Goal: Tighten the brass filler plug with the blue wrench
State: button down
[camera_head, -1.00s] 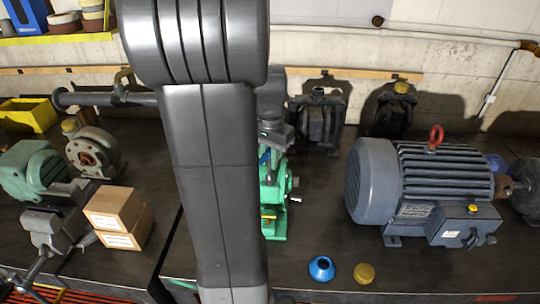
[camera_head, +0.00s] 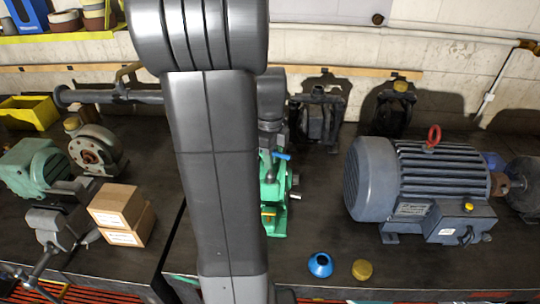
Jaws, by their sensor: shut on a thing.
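My gripper (camera_head: 268,163) is partly hidden behind my own arm, just above the green pump (camera_head: 276,192). It is shut on the blue wrench (camera_head: 283,156). A short blue length of the wrench sticks out to the right of the gripper, over the top of the pump. The rest of the wrench is hidden. I cannot make out a brass filler plug on the pump, because my arm and gripper cover that part. A loose brass-coloured cap (camera_head: 362,270) lies on the bench in front.
A blue funnel-like piece (camera_head: 320,265) lies beside the cap. A large grey motor (camera_head: 425,190) stands to the right. Cardboard boxes (camera_head: 120,214) and a vise (camera_head: 55,228) are at the left. Dark machines (camera_head: 320,115) stand behind the pump. Bench between pump and motor is clear.

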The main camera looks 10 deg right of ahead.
jog(key=shift+s+f+m, duration=0.1)
jog(key=shift+f+m, duration=0.1)
jog(key=shift+m, duration=1)
jog(key=shift+n, duration=0.6)
jog(key=shift+r, duration=0.15)
jog(key=shift+w+r, duration=0.2)
jog(key=shift+r, duration=0.4)
jog(key=shift+s+r, duration=0.1)
jog(key=shift+r, duration=0.2)
